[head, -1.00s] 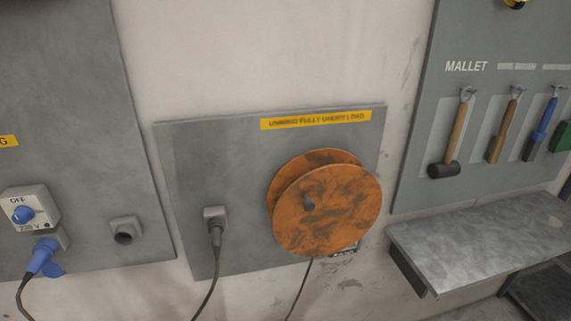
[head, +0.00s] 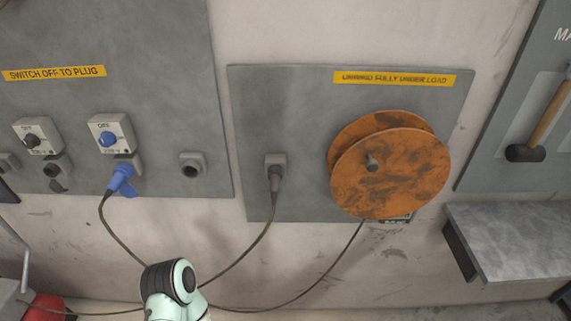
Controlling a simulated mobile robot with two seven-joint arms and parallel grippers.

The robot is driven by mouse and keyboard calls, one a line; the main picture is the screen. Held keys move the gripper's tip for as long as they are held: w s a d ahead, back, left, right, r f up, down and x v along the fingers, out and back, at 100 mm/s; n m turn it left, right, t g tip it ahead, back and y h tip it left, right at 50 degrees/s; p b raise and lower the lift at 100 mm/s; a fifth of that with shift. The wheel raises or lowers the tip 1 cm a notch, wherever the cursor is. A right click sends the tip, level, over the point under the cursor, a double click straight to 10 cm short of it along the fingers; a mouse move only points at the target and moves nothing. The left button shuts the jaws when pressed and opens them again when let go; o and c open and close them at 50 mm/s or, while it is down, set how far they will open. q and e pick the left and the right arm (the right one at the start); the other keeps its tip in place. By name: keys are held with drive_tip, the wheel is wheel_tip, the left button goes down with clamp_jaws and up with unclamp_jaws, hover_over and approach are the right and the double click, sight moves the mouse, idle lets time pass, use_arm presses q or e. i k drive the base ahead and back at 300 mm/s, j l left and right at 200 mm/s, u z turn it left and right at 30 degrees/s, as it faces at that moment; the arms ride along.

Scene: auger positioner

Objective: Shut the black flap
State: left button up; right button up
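The black flap (head: 57,185) hangs open below a grey socket (head: 49,167) on the left wall panel. The socket's dark round opening shows uncovered, under a switch box with a black knob (head: 31,138). To its right, a blue plug (head: 120,176) sits in the socket under a switch box with a blue knob (head: 109,139), and a blue flap (head: 128,191) hangs below it. Neither gripper is in view. Only a pale green and black link of one of my arms shows at the bottom, well below the sockets.
A cable runs down from the blue plug. An orange cable reel (head: 391,170) is mounted on the middle panel, beside a dark plug (head: 275,178) with its own cable. A grey shelf (head: 515,240) juts out at right. A red object (head: 48,307) lies at bottom left.

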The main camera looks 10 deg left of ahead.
sight(56, 187)
drive_tip(key=u, duration=0.5)
drive_tip(key=k+u, duration=0.1)
drive_tip(key=u, duration=0.4)
drive_tip(key=j+u, duration=0.1)
drive_tip(key=u, duration=0.35)
drive_tip(key=k+j+u, duration=0.1)
drive_tip(key=u, duration=0.4)
drive_tip(key=z, duration=0.65)
drive_tip(key=i+j+z, duration=0.15)
drive_tip(key=z, duration=0.15)
drive_tip(key=i+j+z, duration=0.1)
drive_tip(key=j+z, duration=0.55)
drive_tip(key=i+j+z, duration=0.2)
drive_tip(key=j, duration=0.4)
drive_tip(key=j+z, duration=0.15)
drive_tip(key=j, duration=0.4)
drive_tip(key=j+z, duration=0.1)
drive_tip(key=j, duration=1)
